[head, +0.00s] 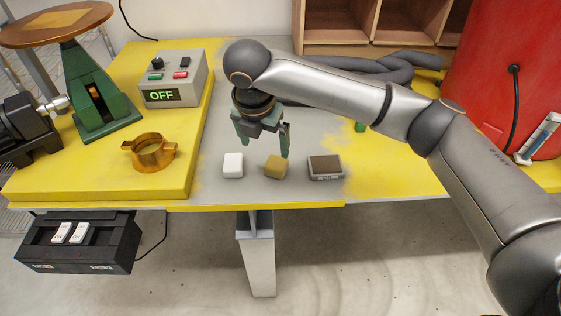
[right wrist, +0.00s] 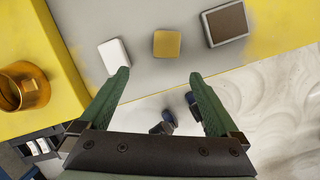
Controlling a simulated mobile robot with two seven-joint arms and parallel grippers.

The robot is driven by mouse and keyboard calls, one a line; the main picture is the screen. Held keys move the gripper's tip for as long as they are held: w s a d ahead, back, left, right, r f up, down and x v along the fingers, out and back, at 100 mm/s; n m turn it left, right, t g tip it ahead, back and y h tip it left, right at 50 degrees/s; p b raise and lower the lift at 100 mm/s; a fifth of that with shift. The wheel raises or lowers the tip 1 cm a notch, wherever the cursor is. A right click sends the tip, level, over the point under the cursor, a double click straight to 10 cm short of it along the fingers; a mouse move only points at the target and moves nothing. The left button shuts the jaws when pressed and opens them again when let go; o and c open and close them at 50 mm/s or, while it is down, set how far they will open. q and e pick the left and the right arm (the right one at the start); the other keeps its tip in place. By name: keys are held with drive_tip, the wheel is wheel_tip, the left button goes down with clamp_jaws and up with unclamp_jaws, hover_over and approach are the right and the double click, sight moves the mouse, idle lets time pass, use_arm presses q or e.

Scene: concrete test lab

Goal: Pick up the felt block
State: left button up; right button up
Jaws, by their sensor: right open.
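Three small blocks lie in a row on the bare grey part of the bench top: a white block (head: 233,165), a tan block (head: 276,167) and a grey block with a brown top (head: 325,167). I cannot tell for sure from the surfaces which is felt. In the right wrist view the white block (right wrist: 114,57), tan block (right wrist: 167,44) and brown-topped block (right wrist: 225,24) all show beyond the fingertips. My right gripper (head: 264,143) is open and empty, pointing down above the row, nearest the white and tan blocks. Its green fingers (right wrist: 159,74) are apart. My left gripper is not in view.
A brass ring-shaped cup (head: 150,153) and a control box reading OFF (head: 172,80) stand on the raised yellow slab at left. Grey hose (head: 375,66) lies behind my right arm. A red case (head: 503,65) stands at right. The bench's front edge is close to the blocks.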

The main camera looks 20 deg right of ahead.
sight(276, 163)
drive_tip(key=x, duration=0.3)
drive_tip(key=d+x, duration=0.1)
drive_tip(key=x, duration=0.7)
drive_tip(key=shift+w+d, duration=0.2)
drive_tip(key=shift+d, duration=0.25)
drive_tip(key=shift+h, duration=0.3)
clamp_jaws()
drive_tip(key=shift+r, duration=0.1)
